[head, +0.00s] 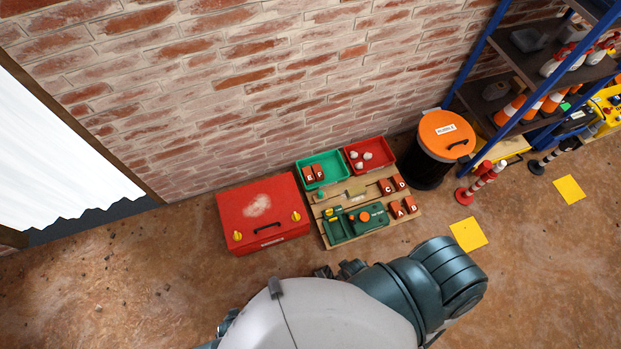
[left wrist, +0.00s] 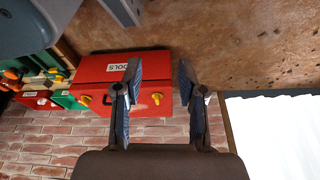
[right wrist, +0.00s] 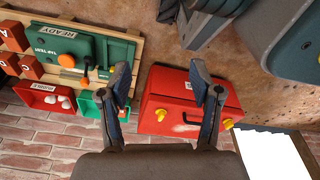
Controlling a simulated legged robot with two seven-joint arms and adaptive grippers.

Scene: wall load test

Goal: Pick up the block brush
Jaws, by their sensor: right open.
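I cannot pick out a block brush for certain. A small tan block-like thing (head: 357,190) lies on the wooden pallet (head: 376,234) in the head view, too small to name. My left gripper (left wrist: 158,85) is open and empty in the left wrist view, with the red toolbox (left wrist: 110,68) beyond its fingers. My right gripper (right wrist: 162,82) is open and empty in the right wrist view. The red toolbox (right wrist: 170,112) lies beyond its fingers, with the green test case (right wrist: 85,48) to their left. Neither pair of fingertips shows clearly in the head view.
A green bin (head: 336,160) with red blocks and a red bin (head: 383,145) with pale lumps stand by the brick wall. A black bucket with orange lid (head: 445,133) and blue-framed shelves (head: 495,40) stand right. Floor in front is free.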

